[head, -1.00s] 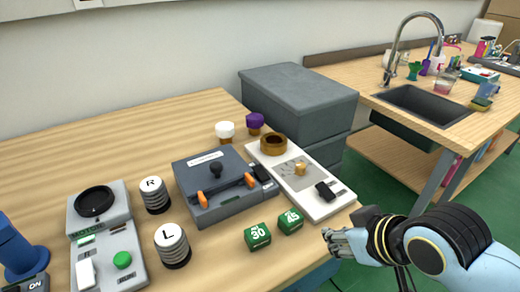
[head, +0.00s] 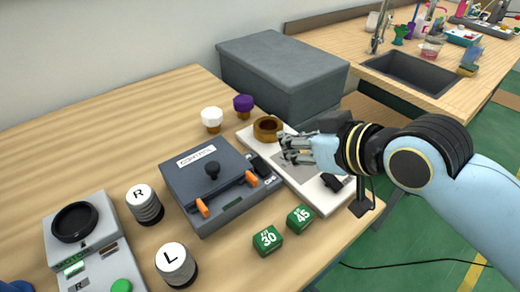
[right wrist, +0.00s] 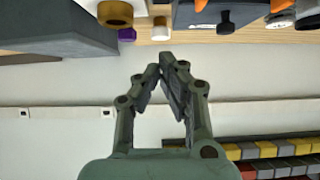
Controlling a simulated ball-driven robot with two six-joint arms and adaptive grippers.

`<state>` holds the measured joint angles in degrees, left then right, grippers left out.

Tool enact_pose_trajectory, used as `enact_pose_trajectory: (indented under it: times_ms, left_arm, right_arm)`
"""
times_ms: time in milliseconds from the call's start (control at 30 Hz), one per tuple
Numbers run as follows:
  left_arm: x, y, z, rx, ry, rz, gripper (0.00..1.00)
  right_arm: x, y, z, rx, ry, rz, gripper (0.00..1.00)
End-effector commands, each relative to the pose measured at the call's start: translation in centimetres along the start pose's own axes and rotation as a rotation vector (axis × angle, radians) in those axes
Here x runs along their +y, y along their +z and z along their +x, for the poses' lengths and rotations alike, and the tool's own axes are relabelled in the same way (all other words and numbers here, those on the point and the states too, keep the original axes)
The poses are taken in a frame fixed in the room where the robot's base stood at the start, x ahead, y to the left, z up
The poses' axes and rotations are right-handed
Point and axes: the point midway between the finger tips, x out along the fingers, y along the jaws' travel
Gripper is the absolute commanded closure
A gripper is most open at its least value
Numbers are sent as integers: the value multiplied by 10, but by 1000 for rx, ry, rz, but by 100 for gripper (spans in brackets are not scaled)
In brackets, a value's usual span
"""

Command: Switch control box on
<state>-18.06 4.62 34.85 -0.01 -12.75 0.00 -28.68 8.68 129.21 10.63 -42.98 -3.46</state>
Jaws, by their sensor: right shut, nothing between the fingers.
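The control box (head: 205,212) is a dark blue-grey case on the wooden table, with a CONTROL label, a black knob (head: 212,171) and two orange levers. A black switch (head: 262,166) with small white lettering sits at its right edge; its position is too small to tell. My right gripper (head: 284,149) is over the white panel just right of the box, near the switch, apart from it as far as I can tell. It is shut and empty. In the right wrist view, its fingers (right wrist: 160,72) point toward the box (right wrist: 238,16). My left gripper is not in view.
The white panel (head: 338,207) carries a brown ring (head: 267,129). Two green cubes (head: 268,240) lie in front of the box. R and L cylinders (head: 145,205) and a motor unit (head: 98,250) stand left. A grey bin (head: 285,75) stands behind. Bare table lies far left.

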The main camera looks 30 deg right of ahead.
Motion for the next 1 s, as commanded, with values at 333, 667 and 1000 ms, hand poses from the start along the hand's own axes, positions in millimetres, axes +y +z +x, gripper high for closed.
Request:
enact_pose_trajectory:
  times_ms: [333, 667, 1000]
  left_arm:
    - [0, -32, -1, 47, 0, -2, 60]
    - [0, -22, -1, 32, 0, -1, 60]
    - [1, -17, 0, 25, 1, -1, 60]
  right_arm:
    - [0, -1, 66, 1, -1, 4, 100]
    - [-1, 20, 114, -2, -1, 1, 100]
    - [0, 29, 122, -1, 0, 1, 100]
